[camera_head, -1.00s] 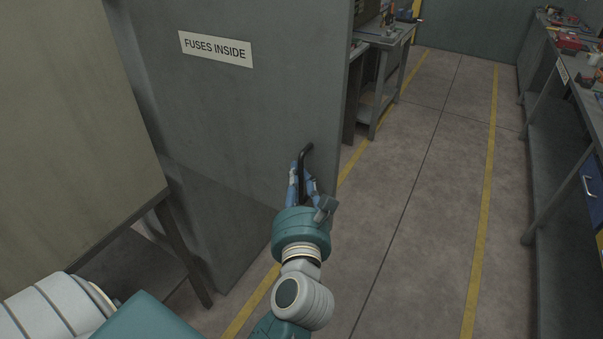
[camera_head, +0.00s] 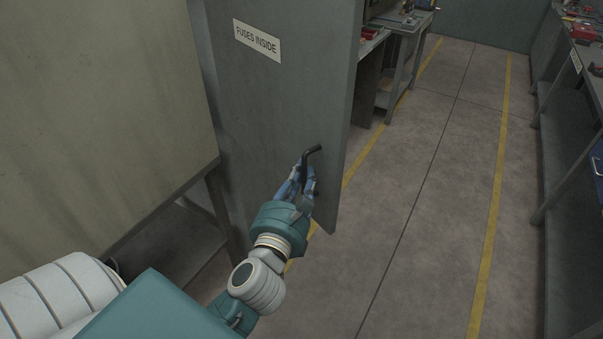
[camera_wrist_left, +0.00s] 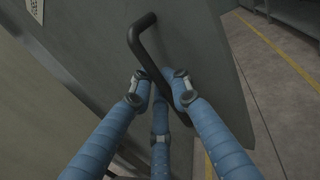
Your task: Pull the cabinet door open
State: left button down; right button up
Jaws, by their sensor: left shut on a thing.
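The grey cabinet door (camera_head: 275,105) stands in the middle of the head view, with a white "FUSES INSIDE" label (camera_head: 257,40) near its top. Its black bar handle (camera_head: 308,158) is near the free right edge. My left gripper (camera_head: 304,178) is shut on the handle, its blue fingers around the lower part of the bar. In the left wrist view the fingers (camera_wrist_left: 160,92) close on the handle (camera_wrist_left: 142,45) in front of the door face (camera_wrist_left: 195,50). The door stands at an angle to the aisle. The cabinet inside is hidden. My right gripper is not in view.
A beige-grey panel on legs (camera_head: 110,110) stands close on the left. Workbenches with tools stand behind the door (camera_head: 400,45) and along the right (camera_head: 575,60). The concrete floor (camera_head: 430,150) between the yellow lines is clear.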

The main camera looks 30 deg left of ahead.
pick_arm(q)
jog(key=shift+d+f, duration=0.15)
jog(key=shift+f, duration=0.05)
jog(key=c, duration=1.8)
grip_release()
jog(key=shift+o, duration=0.2)
jog(key=shift+r, duration=0.1)
jog(key=shift+s, duration=0.1)
jog(key=v, duration=1.2)
jog(key=shift+d+r, duration=0.1)
